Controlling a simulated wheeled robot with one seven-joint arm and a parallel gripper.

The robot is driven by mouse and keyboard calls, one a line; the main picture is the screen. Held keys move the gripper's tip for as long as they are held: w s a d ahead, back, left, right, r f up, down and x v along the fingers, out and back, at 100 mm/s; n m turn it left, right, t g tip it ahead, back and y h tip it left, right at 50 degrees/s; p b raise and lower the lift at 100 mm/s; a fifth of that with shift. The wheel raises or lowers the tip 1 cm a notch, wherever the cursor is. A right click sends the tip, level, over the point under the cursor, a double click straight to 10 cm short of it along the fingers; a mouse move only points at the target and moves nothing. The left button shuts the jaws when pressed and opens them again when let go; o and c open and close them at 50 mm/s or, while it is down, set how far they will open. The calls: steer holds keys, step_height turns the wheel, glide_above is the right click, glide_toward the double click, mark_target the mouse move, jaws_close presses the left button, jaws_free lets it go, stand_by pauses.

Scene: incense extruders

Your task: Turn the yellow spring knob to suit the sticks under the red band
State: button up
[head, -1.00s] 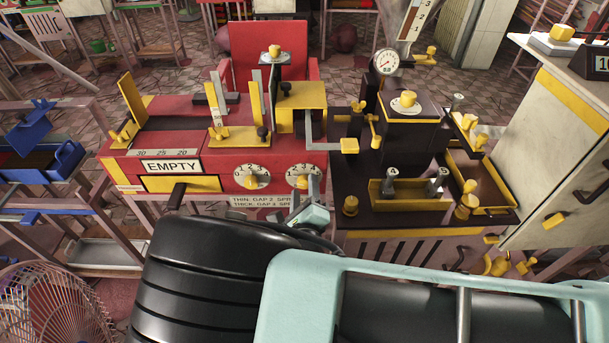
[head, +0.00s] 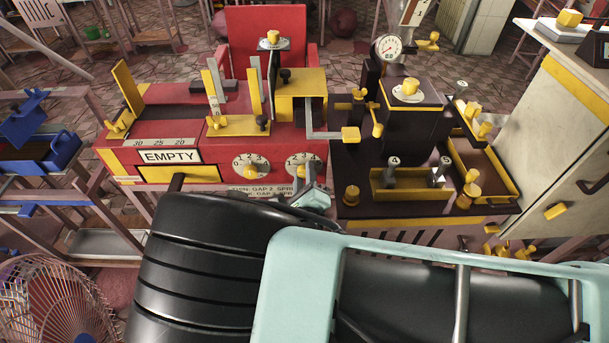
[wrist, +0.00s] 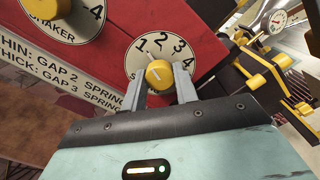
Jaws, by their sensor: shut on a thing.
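The yellow spring knob (wrist: 157,73) sits at the centre of a white dial marked 1 to 4 on the red machine (wrist: 120,35). My gripper (wrist: 160,82) has its two grey fingers on either side of this knob and is shut on it. A pale line on the knob points up and a little left, roughly toward the 1–2 side; the exact setting is hard to tell. In the head view the same dial (head: 303,162) is partly hidden by my gripper (head: 311,190). I cannot make out a red band or sticks.
A second dial with a yellow knob (head: 250,171) is just left. A sign (wrist: 50,72) below reads thin gap 2 and thick gap 3; its spring numbers are cut off. An EMPTY plate (head: 170,156) is farther left. A dark bench (head: 350,165) with yellow fittings adjoins at right.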

steer(key=shift+m+p, duration=1.45)
steer(key=shift+m, duration=1.75)
steer(key=shift+f, duration=0.1)
steer(key=o, duration=1)
steer(key=shift+c, duration=0.2)
steer(key=shift+s, duration=0.1)
